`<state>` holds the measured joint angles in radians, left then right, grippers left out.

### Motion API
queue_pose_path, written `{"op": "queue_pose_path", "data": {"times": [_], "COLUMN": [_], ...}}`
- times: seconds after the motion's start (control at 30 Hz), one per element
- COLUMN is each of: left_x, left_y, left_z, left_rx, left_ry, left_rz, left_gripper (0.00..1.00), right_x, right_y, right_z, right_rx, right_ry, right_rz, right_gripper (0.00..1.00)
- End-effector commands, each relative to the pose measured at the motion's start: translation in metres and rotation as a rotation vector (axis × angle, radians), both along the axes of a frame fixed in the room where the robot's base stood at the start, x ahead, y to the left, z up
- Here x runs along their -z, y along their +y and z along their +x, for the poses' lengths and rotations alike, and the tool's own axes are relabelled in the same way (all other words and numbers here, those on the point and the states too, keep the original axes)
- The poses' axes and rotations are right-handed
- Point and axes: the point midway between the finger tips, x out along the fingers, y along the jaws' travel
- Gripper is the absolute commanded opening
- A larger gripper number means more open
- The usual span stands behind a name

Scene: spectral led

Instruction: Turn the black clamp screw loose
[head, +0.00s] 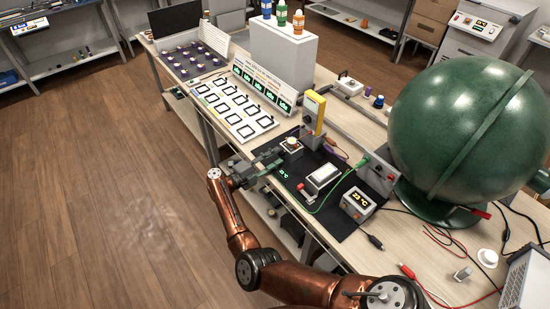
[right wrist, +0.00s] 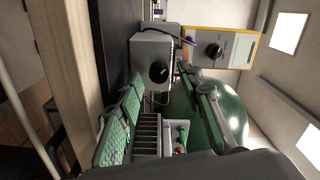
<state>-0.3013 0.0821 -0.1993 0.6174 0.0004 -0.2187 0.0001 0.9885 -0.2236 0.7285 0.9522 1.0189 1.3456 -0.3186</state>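A small pale box (head: 291,146) stands on the black mat (head: 330,215), with a rounded piece on top. In the right wrist view, a grey box (right wrist: 150,52) has a round black knob (right wrist: 158,72) on its face, which looks like the black clamp screw. My right gripper (head: 272,159) is at the mat's near edge, close beside the small box. In the right wrist view its green-padded finger (right wrist: 120,120) and the opposite finger (right wrist: 208,100) are apart, with the knob beyond the gap. I see nothing held. My left gripper is out of view.
A yellow meter (head: 315,111) stands just behind the small box. A white instrument (head: 323,178), a display box (head: 358,204) and a green cable (head: 335,190) lie to the right. A large green sphere (head: 465,130) fills the bench's right side. The floor at left is clear.

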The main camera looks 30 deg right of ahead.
Motion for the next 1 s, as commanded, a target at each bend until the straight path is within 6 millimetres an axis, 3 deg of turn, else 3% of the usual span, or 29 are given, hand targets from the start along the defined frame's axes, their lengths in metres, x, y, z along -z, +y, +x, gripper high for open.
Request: {"op": "queue_pose_path", "data": {"times": [0.5,1.0], "left_x": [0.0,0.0], "left_y": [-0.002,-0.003], "left_z": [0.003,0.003], "left_rx": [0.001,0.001], "left_ry": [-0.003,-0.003], "left_rz": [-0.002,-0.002], "left_gripper": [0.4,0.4], "right_x": [0.001,0.0], "right_y": [0.07,0.079], "right_z": [-0.004,-0.005], "right_rx": [-0.004,-0.003], "right_ry": [0.001,-0.001], "right_rz": [0.002,0.001], "right_gripper": [0.36,0.36]}}
